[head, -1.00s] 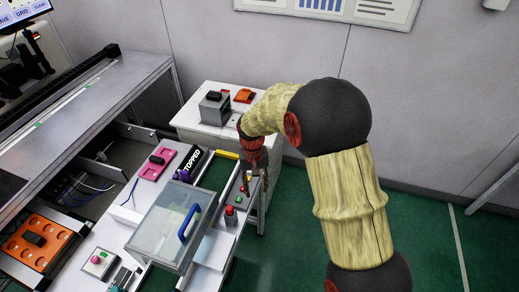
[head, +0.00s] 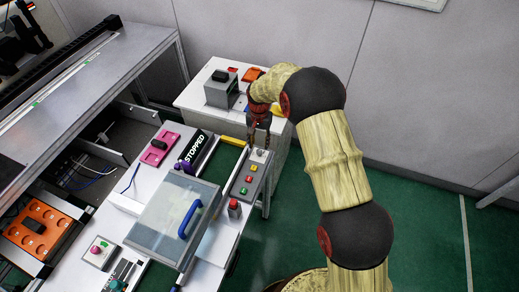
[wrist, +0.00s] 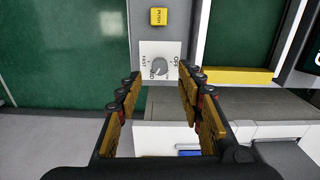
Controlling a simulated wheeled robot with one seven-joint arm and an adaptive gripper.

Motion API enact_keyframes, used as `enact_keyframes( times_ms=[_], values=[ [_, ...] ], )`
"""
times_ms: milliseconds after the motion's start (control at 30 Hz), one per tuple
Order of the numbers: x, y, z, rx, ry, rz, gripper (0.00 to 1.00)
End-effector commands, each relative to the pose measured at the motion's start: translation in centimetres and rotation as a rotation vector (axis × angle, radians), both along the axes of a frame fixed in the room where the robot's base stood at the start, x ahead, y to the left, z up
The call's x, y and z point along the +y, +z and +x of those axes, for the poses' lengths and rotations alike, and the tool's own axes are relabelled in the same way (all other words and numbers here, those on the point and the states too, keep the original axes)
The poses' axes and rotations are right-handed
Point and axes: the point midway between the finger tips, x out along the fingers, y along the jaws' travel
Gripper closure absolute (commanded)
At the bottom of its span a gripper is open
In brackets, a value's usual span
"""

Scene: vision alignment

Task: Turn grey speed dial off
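The grey speed dial (wrist: 159,67) sits on a white label plate in the wrist view, with OFF readable at its right and FAST at its left. Which mark it points to is too small to tell. My gripper (wrist: 160,78) is open and empty, with one finger on each side of the dial in the picture. Contact with it is not visible. In the head view my gripper (head: 259,146) is over the far end of the grey control box (head: 246,182), where its fingers partly hide the dial. A display (head: 195,147) reads STOPPED.
A yellow PUSH button (wrist: 159,17) is beyond the dial in the wrist view. Green, red and yellow buttons line the box. A clear-lidded case with a blue handle (head: 189,219) stands left of it. A red-topped button (head: 234,206) is nearby.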

Motion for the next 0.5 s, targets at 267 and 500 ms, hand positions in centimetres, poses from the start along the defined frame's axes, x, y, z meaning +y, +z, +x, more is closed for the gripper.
enact_keyframes(
  times_ms=[267, 500],
  values=[
    [0.0, -4.3, -0.1, 0.002, 0.001, 0.0, 0.63],
    [0.0, -5.0, 0.0, 0.0, 0.001, 0.0, 0.63]
  ],
)
